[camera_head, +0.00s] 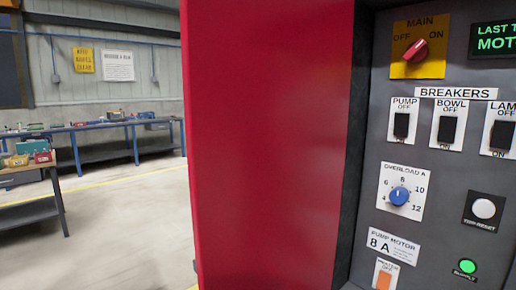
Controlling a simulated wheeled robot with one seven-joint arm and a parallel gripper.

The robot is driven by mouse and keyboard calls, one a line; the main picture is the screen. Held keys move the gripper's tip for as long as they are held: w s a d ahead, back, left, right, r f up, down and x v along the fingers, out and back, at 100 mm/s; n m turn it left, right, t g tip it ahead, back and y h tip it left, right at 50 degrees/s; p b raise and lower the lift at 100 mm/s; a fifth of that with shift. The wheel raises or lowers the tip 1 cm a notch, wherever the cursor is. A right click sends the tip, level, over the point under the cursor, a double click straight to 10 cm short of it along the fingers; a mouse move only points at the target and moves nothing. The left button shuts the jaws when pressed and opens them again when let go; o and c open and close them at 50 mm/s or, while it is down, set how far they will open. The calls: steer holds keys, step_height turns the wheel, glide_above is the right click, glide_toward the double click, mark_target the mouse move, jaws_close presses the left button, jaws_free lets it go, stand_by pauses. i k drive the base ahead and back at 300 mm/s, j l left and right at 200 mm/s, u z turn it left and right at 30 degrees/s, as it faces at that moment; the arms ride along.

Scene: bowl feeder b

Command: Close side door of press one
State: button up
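A large red panel (265,150) stands upright in the middle of the view, at the left side of a grey control panel (440,165). It looks like an open door, but I cannot tell whether it is the side door of press one. Its top and bottom run out of the picture. My gripper is not in view.
The control panel carries a red main switch (415,50), black breakers, a blue overload knob (399,195) and a green lamp (467,266). At left, blue-framed workbenches (135,140) stand along the wall and a wooden-topped bench (30,190) stands nearer. The floor (130,235) between is clear.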

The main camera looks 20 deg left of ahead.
mark_target(266, 83)
steer(key=i+j+u, duration=0.1)
steer(key=j, duration=0.35)
steer(key=i+j+u, duration=0.1)
steer(key=i+j, duration=0.5)
steer(key=j, duration=0.2)
steer(key=k+u, duration=0.1)
steer(key=u, duration=0.35)
steer(key=k+j+u, duration=0.1)
steer(key=u, duration=0.3)
steer(key=j+u, duration=0.1)
steer(key=u, duration=0.35)
steer(key=k+j, duration=0.05)
